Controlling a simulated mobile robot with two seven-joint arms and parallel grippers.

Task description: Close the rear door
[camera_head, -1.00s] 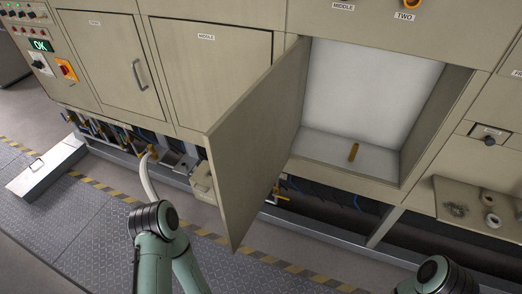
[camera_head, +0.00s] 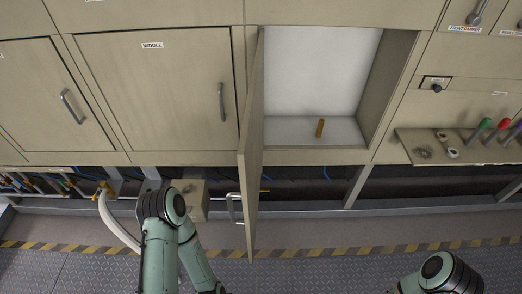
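An open beige door (camera_head: 253,165) stands swung out at the left side of an open furnace compartment (camera_head: 340,80). I see it almost edge-on, and no label on it is readable. A metal handle (camera_head: 234,208) shows at the left of its lower part. Inside the compartment, a small brass-coloured piece (camera_head: 320,128) stands on the pale floor. My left arm comes up at the lower left, left of the open door, and my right arm shows at the lower right. Neither gripper's fingers are visible.
A shut door labelled MIDDLE (camera_head: 155,95) is left of the open one, with another shut door (camera_head: 45,100) beyond it. A shelf with coloured handles (camera_head: 460,145) juts out at the right. Pipes and valves (camera_head: 60,185) run low at the left.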

